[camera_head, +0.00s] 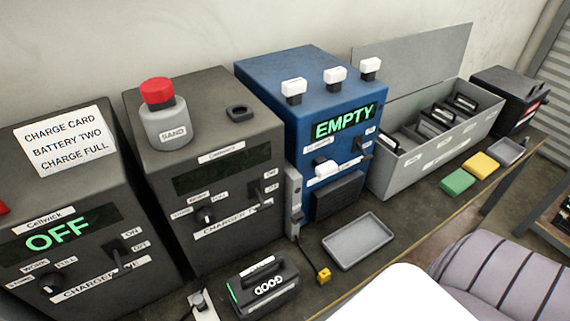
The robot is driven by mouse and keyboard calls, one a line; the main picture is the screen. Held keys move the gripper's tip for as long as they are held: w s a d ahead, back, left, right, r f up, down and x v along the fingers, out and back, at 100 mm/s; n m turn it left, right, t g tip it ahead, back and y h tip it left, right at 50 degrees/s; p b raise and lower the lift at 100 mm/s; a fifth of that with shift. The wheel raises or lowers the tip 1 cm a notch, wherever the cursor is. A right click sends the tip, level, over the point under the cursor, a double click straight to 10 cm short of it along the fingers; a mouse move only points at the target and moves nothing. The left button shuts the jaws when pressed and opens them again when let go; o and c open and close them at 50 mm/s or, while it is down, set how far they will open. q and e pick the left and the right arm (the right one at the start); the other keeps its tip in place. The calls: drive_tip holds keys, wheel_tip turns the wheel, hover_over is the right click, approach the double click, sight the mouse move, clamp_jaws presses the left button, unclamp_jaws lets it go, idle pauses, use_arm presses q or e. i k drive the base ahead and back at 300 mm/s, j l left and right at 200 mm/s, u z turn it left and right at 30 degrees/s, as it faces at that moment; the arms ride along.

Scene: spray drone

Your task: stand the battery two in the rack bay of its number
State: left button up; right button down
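A dark battery (262,289) with a handle lies on the bench at the front, in front of the chargers. It has a green strip and a label reading GOOD; I cannot read a number on it. A grey rack (388,177) with a raised lid stands at the back right. Several dark batteries (461,104) stand in its bays, and at least one bay near its left end looks empty. Its front labels are too small to read. Neither of my grippers is in view.
Two dark chargers, one reading OFF (57,235), stand left of a blue unit (318,165) reading EMPTY. A card (65,143) says battery two, charge full. A grey tray (358,241), green block (457,182) and yellow block (481,166) lie along the front.

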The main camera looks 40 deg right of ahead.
sight(252, 287)
drive_tip(key=z, duration=0.9)
drive_tip(key=k+l+z, duration=0.25)
drive_tip(key=k+z, duration=0.15)
